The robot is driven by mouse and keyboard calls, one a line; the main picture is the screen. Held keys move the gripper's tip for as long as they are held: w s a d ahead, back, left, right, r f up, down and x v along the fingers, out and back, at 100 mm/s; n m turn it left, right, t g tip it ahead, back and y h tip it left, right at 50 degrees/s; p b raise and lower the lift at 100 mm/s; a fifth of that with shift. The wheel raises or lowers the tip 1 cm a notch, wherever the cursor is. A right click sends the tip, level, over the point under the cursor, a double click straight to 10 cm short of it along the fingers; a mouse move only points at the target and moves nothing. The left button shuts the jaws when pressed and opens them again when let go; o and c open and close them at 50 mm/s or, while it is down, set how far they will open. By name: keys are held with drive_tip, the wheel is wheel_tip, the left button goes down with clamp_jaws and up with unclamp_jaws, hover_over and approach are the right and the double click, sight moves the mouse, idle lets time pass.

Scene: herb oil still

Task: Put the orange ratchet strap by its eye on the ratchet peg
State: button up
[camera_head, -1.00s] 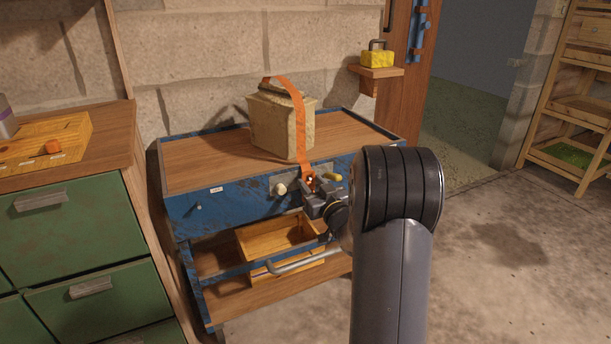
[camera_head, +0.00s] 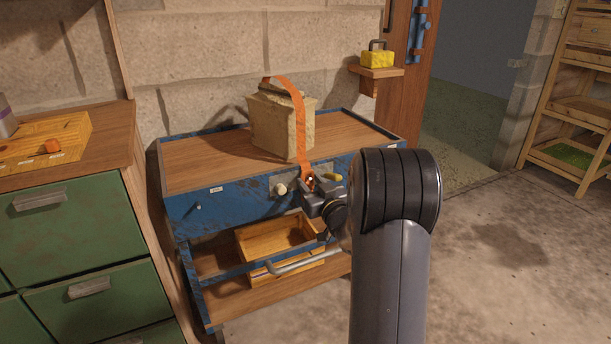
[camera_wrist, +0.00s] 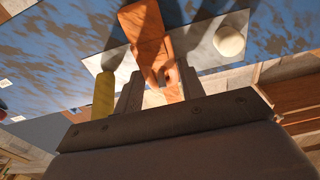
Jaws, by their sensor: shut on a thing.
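The orange ratchet strap (camera_head: 299,110) runs over a beige lidded block (camera_head: 268,125) and hangs down the front of the blue cart. My gripper (camera_head: 311,187) is shut on the strap's lower end, close to a grey metal plate (camera_head: 290,187) on the cart front. In the wrist view, the strap (camera_wrist: 147,32) comes down between the fingers of my gripper (camera_wrist: 160,92). The plate bears a white knob (camera_wrist: 229,41) on one side and a yellow peg (camera_wrist: 104,92) on the other. The fingers partly hide the strap's eye, and I cannot make out the ratchet peg.
The blue cart (camera_head: 235,205) has a wooden top, a lower shelf with a wooden box (camera_head: 252,242), and a grey bar handle (camera_head: 300,263) below my gripper. Green drawers (camera_head: 62,225) stand at left. A yellow padlock-like object (camera_head: 377,60) sits on a wall shelf. The floor at right is clear.

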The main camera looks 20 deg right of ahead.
drive_tip(key=shift+w+f, duration=0.15)
drive_tip(key=shift+w, duration=0.2)
idle(0.4)
drive_tip(key=shift+f+b, duration=0.2)
drive_tip(key=shift+b, duration=0.35)
drive_tip(key=o, duration=1.1)
drive_tip(key=shift+c, duration=0.2)
drive_tip(key=shift+s, duration=0.15)
drive_tip(key=s+f+p, duration=0.1)
drive_tip(key=s+p, duration=0.1)
drive_tip(key=s, duration=0.8)
drive_tip(key=shift+s+d, duration=0.2)
drive_tip(key=shift+s, duration=0.1)
drive_tip(key=shift+w, duration=0.1)
